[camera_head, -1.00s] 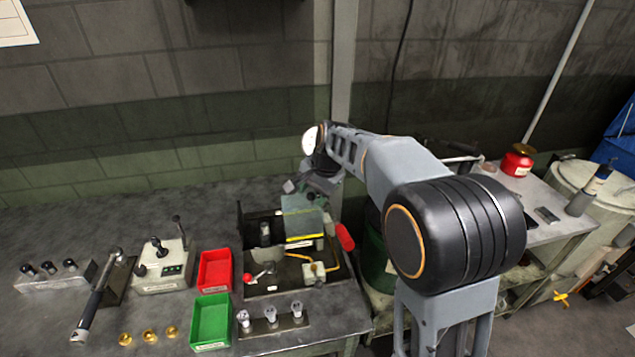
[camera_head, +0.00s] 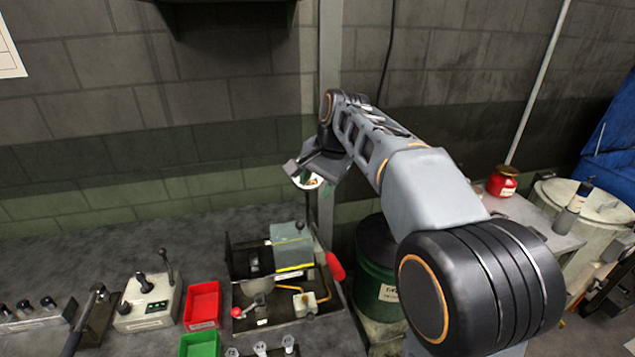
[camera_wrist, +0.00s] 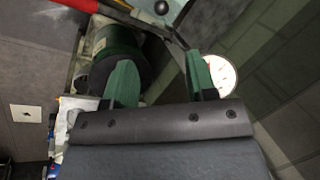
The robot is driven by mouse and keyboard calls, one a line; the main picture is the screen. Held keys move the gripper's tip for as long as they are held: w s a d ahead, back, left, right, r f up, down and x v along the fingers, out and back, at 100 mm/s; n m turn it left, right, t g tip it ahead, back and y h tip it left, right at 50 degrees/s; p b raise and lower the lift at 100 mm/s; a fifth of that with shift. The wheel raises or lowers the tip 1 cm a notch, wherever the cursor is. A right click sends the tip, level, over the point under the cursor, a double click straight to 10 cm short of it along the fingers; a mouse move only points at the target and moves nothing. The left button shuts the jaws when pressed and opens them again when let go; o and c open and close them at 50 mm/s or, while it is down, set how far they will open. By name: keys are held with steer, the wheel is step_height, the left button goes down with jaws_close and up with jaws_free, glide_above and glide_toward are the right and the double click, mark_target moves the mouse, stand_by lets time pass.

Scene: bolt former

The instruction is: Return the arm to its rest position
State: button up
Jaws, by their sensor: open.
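My gripper (camera_head: 308,181) is raised above the back of the workbench, near the wall, and holds nothing. In the wrist view its two green fingers (camera_wrist: 160,82) stand apart with an empty gap between them. My arm reaches from the lower right up toward the wall post. The small grey machine (camera_head: 291,247) with the red-tipped handle (camera_head: 335,266) sits on the bench below my gripper, with clear air between them.
A green drum (camera_head: 374,285) stands beside the bench's right end. The red bin (camera_head: 203,304), green bin (camera_head: 200,345) and control box (camera_head: 150,303) stand on the bench. A dark shelf (camera_head: 230,12) is on the wall, upper left. A red can (camera_head: 503,181) stands on the right-hand table.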

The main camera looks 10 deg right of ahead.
steer(key=s+d+f+n, duration=0.1)
steer(key=s+f, duration=0.1)
steer(key=s, duration=0.2)
steer(key=s+d+f+n+h, duration=0.1)
steer(key=s+f+n, duration=0.1)
steer(key=s, duration=0.2)
steer(key=s+d+f+n+t, duration=0.1)
steer(key=s+f, duration=0.1)
steer(key=s, duration=0.1)
steer(key=shift+s+f+n+h, duration=0.25)
steer(key=shift+s+n+h, duration=0.05)
steer(key=shift+s, duration=0.1)
steer(key=s+d+f+n+h, duration=0.1)
steer(key=s+f+n, duration=0.3)
steer(key=s+f, duration=0.3)
steer(key=shift+s+d+f+t, duration=0.3)
steer(key=shift+s, duration=0.2)
